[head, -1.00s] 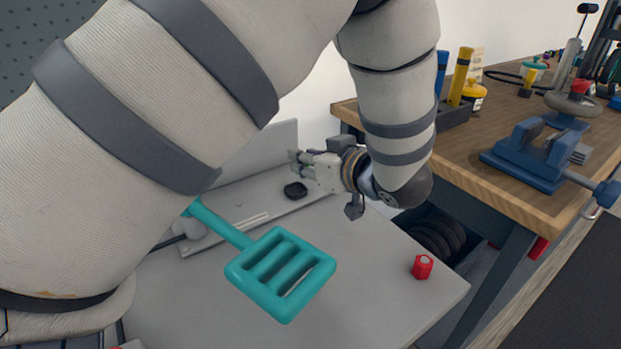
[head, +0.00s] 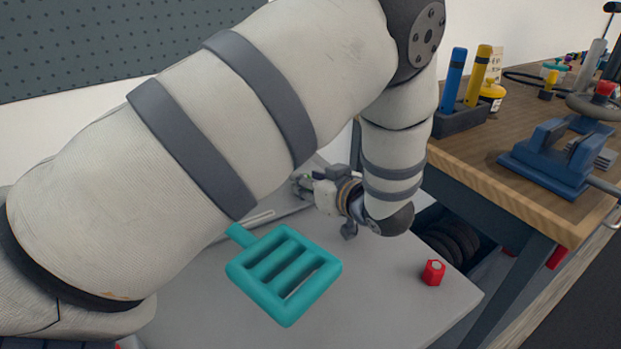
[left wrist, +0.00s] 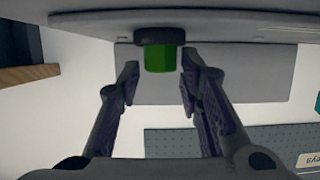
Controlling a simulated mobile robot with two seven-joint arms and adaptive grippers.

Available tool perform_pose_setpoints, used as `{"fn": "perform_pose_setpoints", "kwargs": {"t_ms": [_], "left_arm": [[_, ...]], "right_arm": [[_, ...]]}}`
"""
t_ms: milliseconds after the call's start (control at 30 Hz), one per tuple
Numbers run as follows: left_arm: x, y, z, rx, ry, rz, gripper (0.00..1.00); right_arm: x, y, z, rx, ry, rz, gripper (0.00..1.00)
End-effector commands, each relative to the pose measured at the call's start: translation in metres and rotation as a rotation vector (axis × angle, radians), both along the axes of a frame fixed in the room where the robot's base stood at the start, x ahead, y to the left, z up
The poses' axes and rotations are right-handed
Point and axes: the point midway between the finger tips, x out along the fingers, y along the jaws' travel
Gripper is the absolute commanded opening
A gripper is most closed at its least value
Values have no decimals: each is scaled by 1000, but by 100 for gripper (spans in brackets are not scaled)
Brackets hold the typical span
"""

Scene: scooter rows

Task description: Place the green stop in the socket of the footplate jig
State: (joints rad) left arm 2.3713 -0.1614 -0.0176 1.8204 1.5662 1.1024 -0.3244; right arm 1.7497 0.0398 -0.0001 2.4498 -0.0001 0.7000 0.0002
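The green stop (left wrist: 160,58) shows in the left wrist view as a short green cylinder against the dark round socket (left wrist: 160,36). How deep it sits in the socket cannot be told. My left gripper (left wrist: 160,80) is open, its two fingers on either side of the stop with gaps between. In the head view, my left gripper (head: 303,185) is over the grey footplate jig (head: 286,213), and my arm covers much of the jig. The socket is hidden there. My right gripper is not in view.
A teal slotted paddle (head: 285,272) is in front of the jig. A red hexagonal piece (head: 433,272) lies near the table's right edge. A wooden bench (head: 500,165) with a blue vise (head: 550,160) stands to the right. The grey table (head: 380,290) has bare room between paddle and red piece.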

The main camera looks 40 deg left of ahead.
Motion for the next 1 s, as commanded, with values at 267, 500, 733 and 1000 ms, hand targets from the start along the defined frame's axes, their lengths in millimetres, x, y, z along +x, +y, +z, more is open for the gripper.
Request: {"fn": "perform_pose_setpoints", "kwargs": {"t_ms": [267,500,733,1000], "left_arm": [[0,0,1,0,-1,0,44],[-8,-32,19,0,-5,-4,44],[-24,-86,39,0,-4,-3,44],[-31,-109,46,0,0,-1,44]], "right_arm": [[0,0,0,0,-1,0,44],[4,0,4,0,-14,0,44],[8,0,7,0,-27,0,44],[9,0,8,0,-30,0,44]]}}
